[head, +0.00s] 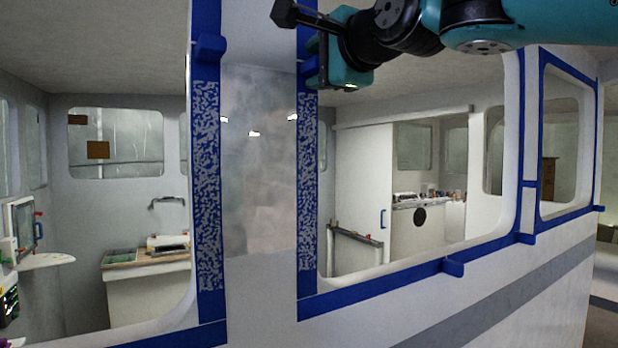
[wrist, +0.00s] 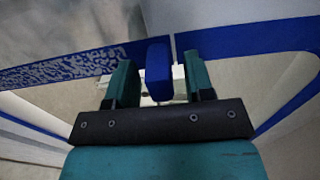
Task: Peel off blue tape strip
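Blue tape strips frame the window openings in the white cabin wall. One upright strip (head: 307,180), with a mottled grey-and-blue face, runs down the left edge of the middle window. My gripper (head: 316,62) is at the top of that strip. In the wrist view my gripper (wrist: 159,78) is open, with a blue tab (wrist: 158,68) between its two teal fingers and a gap on both sides. The tape (wrist: 60,70) runs behind it, mottled on the left. Another mottled strip (head: 207,190) stands further left, with a blue tab (head: 210,47) near its top.
More blue tabs stick out along the lower tape (head: 453,267) and near the right window (head: 527,238). A grey glossy panel (head: 258,150) lies between the mottled strips. A counter (head: 150,265) shows through the left window. The space before the wall looks clear.

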